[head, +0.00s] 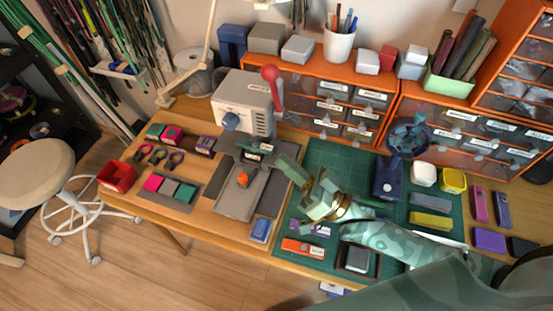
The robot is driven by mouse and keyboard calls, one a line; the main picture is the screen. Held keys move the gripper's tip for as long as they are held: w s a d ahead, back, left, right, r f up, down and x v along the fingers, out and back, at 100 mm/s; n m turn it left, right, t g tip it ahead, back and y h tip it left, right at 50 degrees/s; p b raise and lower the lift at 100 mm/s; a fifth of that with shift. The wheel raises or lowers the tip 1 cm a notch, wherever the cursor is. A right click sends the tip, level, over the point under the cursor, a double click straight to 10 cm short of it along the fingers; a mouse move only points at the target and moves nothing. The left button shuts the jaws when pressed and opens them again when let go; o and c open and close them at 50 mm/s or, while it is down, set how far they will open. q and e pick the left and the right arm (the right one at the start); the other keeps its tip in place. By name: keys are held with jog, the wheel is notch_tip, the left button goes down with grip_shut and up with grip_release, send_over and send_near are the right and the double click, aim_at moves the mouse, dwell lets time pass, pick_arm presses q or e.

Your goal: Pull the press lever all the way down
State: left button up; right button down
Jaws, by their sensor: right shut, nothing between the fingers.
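The press (243,103) is a pale grey box with a blue knob, standing at the back of the wooden desk. Its red lever (276,88) is on the right side of the box and points up, with a round red knob at the top. My right gripper (296,168) is shut and empty. It is over the green cutting mat, in front and to the right of the press, apart from the lever. Under the press head is a grey base plate (235,203) with a small orange piece (242,180) on it. My left gripper is not in view.
Orange drawer units (330,88) stand behind the mat, close to the lever's right. A dark blue device (387,178) and a yellow cup (453,181) stand on the right. A red box (117,177) and small coloured blocks lie on the left. A stool (37,165) is beside the desk.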

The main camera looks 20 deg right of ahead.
jog(key=v, duration=0.6)
jog(key=shift+s, duration=0.25)
